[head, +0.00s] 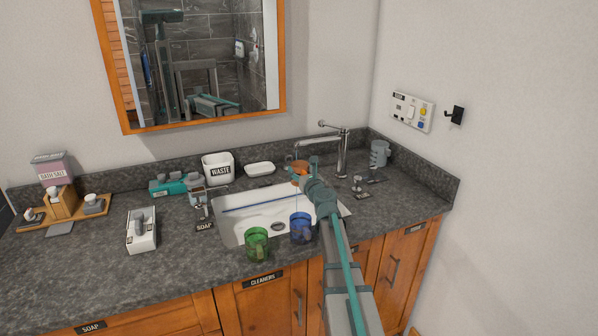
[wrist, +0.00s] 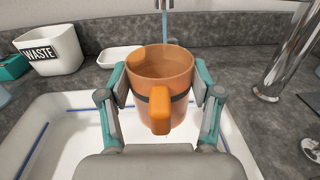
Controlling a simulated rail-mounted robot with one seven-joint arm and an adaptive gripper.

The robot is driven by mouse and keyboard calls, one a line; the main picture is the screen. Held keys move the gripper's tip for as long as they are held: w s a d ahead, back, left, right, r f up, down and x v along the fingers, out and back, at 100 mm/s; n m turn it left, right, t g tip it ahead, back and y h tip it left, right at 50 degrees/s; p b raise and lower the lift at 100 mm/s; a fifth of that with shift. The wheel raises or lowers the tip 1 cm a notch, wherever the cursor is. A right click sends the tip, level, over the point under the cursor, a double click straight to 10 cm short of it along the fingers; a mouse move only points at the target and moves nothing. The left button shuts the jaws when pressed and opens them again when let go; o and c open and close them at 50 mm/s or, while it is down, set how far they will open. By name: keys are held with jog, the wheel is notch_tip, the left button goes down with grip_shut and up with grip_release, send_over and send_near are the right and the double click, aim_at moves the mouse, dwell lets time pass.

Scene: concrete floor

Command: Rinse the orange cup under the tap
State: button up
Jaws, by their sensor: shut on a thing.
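The orange cup (wrist: 163,75) is upright in the wrist view, its handle toward me, with a dark band around it. My gripper (wrist: 160,92) is shut on the cup, one finger at each side. In the head view the cup (head: 299,165) is partly hidden by my gripper (head: 306,174) and is held above the back of the white sink (head: 252,231). The chrome tap (head: 341,150) stands behind the sink, its spout reaching left above the cup. A narrow bluish vertical strip shows above the cup's far rim in the wrist view; I cannot tell whether it is water.
A green cup (head: 257,244) and a blue cup (head: 301,228) stand at the sink's front edge. A waste bin (head: 217,170), a white soap dish (head: 260,169) and a grey cup (head: 379,154) stand along the back. A mirror (head: 200,60) hangs above.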

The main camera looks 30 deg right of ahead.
aim_at(296, 172)
jog(key=shift+s+a, duration=0.65)
jog(key=shift+s, duration=0.3)
jog(key=shift+s+a, duration=0.65)
jog(key=shift+s, duration=0.25)
jog(key=s+a+r+p, duration=0.3)
jog(key=s+r+p, duration=0.1)
jog(key=shift+p, duration=0.35)
dwell(0.4)
dwell(0.5)
